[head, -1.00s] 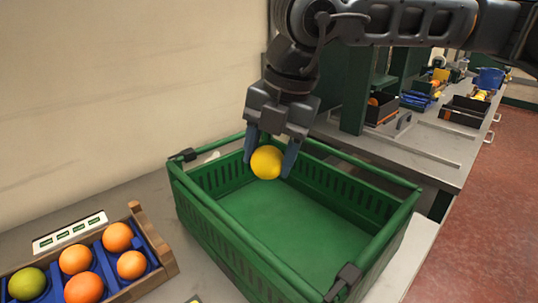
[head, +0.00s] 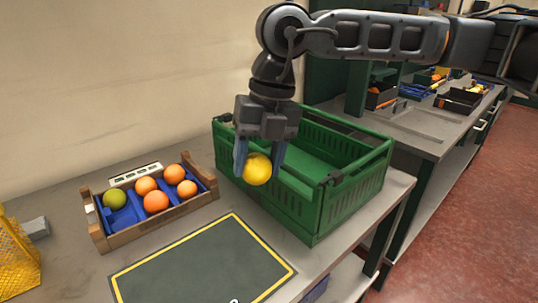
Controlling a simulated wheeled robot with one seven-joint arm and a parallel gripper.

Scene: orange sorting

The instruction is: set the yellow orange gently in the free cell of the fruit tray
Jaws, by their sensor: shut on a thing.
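My gripper (head: 258,165) is shut on the yellow orange (head: 257,170) and holds it in the air, in front of the green crate's near left side in the picture. The fruit tray (head: 157,228) has a wooden frame and a blue insert, and stands on the bench to the left. It holds one green fruit (head: 115,200) at the back left and several orange ones (head: 155,202). The free cell (head: 123,219) is at the front left, below the green fruit in the picture. The held fruit is apart from the tray, to its right.
The green crate (head: 345,190) stands right of the tray and looks empty where its inside shows. A dark mat with a yellow border (head: 205,268) lies in front of the tray. A yellow mesh basket (head: 15,258) and a grey block (head: 37,228) are at far left.

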